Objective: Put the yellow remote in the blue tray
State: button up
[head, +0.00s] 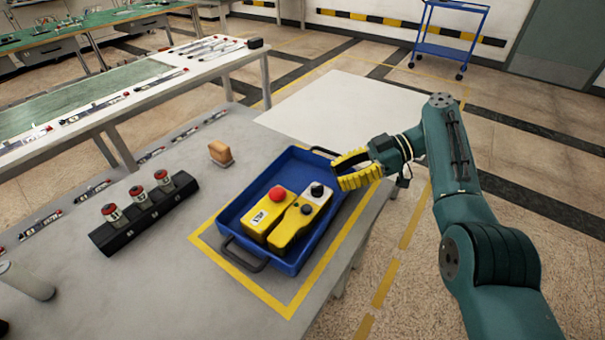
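The blue tray (237,205) lies on the grey table inside a yellow taped outline. Two yellow devices lie side by side in it. The one on the right, long with a grey end and a black knob, looks like the yellow remote (289,226). The one on the left is a yellow box with a red button (262,213). My gripper (338,172), with yellow ribbed fingers, is over the tray's far right corner, apart from both devices. Its fingers look parted with nothing between them.
A black rack with several red-topped pieces (145,213) stands left of the tray. A tan block (220,153) sits behind it. A grey cylinder (28,281) is at the near left. A white panel (345,108) lies beyond the tray. The table's right edge is close to the tray.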

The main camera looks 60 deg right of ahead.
jog(key=w+h, duration=0.1)
jog(key=w, duration=0.2)
jog(key=w+a+h, duration=0.1)
jog(key=w, duration=0.2)
jog(key=w+a+h, duration=0.1)
jog(key=w, duration=0.2)
jog(key=shift+w+a+r+g, duration=0.1)
jog(key=shift+w+r+g, duration=0.15)
jog(key=shift+w+g, duration=0.05)
jog(key=w+a+r+m+t+h, duration=0.1)
jog(key=w+a+r+t+h, duration=0.25)
jog(key=w+a+r, duration=0.55)
jog(key=w+a+r+m+t+h, duration=0.1)
jog(key=a+r+m+t+h, duration=0.3)
jog(key=a, duration=0.8)
jog(key=s+a+r+m+t+y, duration=0.1)
jog(key=s+a+r+t, duration=0.25)
jog(key=s+a, duration=0.35)
jog(key=s+a+r+m+t, duration=0.1)
jog(key=s+a+r+t, duration=0.1)
jog(key=s+a+r, duration=0.45)
notch_tip(320, 180, up, 54)
jog(key=w+a+p, duration=0.1)
jog(key=w+p, duration=0.1)
jog(key=p, duration=5.4)
jog(key=shift+a+r, duration=0.25)
jog(key=shift+a, duration=0.1)
